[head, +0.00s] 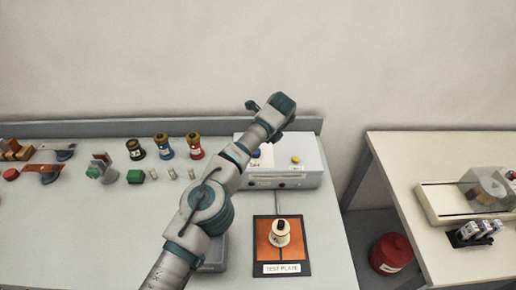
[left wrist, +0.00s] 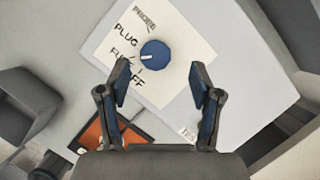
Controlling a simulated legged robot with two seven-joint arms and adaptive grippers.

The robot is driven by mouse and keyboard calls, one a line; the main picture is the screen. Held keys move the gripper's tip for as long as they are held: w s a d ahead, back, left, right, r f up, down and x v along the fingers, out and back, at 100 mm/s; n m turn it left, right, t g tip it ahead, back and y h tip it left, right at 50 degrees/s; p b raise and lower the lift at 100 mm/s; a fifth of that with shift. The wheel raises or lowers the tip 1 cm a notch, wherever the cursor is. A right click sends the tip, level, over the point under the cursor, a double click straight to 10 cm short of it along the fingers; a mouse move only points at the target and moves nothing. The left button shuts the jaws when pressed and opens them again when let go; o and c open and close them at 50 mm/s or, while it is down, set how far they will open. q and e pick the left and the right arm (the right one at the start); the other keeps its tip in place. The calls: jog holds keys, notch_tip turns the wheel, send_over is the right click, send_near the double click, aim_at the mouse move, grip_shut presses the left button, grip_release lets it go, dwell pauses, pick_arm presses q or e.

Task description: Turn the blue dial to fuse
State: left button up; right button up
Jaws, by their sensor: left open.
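The blue dial (left wrist: 154,55) sits on a white label panel (left wrist: 185,30) on top of a grey box, with PROBE, PLUG, OFF and a partly hidden word starting with FU printed around it. Its white mark lies on its left side, roughly toward the PLUG and FU words. My left gripper (left wrist: 160,74) is open and empty, its fingertips on either side of the dial in the picture; I cannot tell the height gap. In the head view the dial (head: 256,153) shows just right of my arm, on the grey box (head: 300,178). My right gripper is not in view.
A yellow button (head: 295,159) is on the same box. An orange test plate (head: 264,252) with a white bushing (head: 279,233) lies in front. Several bushings and small parts stand on the bench to the left. A second table (head: 460,262) is at right, beside a red canister (head: 390,252).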

pick_arm(q)
jog(key=shift+v, duration=1.25)
jog(key=shift+s+d+r, duration=0.15)
jog(key=shift+d+r, duration=0.05)
jog(key=shift+d, duration=0.2)
jog(key=shift+a+r, duration=0.1)
